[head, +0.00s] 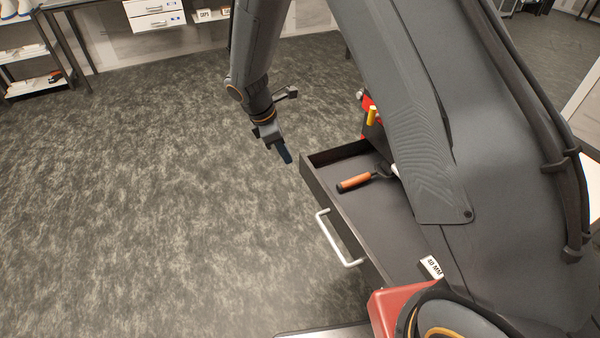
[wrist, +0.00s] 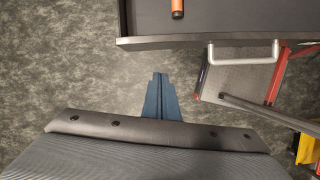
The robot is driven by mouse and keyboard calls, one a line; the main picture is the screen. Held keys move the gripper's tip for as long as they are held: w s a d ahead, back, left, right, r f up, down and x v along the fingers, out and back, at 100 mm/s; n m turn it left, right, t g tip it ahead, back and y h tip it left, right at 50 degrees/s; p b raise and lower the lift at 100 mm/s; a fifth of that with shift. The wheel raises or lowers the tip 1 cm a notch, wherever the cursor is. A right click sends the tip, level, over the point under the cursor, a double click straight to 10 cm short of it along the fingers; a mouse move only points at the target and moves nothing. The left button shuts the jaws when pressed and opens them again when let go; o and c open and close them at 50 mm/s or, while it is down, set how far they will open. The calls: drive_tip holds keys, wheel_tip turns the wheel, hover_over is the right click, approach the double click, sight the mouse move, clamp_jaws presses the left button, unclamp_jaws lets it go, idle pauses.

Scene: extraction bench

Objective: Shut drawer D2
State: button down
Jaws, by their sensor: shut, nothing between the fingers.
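An open dark drawer (head: 397,228) sticks out toward the left in the head view, with a silver bar handle (head: 335,238) on its front. No D2 label can be read on it. In the wrist view the drawer front (wrist: 205,40) crosses the top, with the handle (wrist: 243,53) below it. A tool with an orange handle (head: 356,181) lies inside the drawer; my arm hides part of the drawer. My gripper (head: 286,157) is shut and empty, just outside the drawer's far front corner. Its blue fingers (wrist: 158,76) point toward the drawer front, apart from it, left of the handle.
Red and yellow items (head: 371,112) stand beyond the drawer. A "40 MM" label (head: 431,267) and a red part (head: 384,312) are near its close end. A white drawer unit (head: 155,14) and shelves (head: 32,55) are at the back. The floor left of the drawer is clear.

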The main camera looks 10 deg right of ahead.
drive_tip(key=w+d+f+n+p, duration=0.1)
drive_tip(key=w+d+f+p, duration=0.1)
drive_tip(key=f, duration=0.4)
drive_tip(key=w+d+f+n+p, duration=0.1)
drive_tip(key=w+d+f+p, duration=0.1)
drive_tip(key=f, duration=0.4)
drive_tip(key=shift+d+h+p, duration=0.3)
drive_tip(key=shift+d+p, duration=0.1)
drive_tip(key=shift+d, duration=0.05)
drive_tip(key=shift+d+r, duration=0.1)
drive_tip(key=b, duration=0.5)
hover_over(354, 166)
idle(0.3)
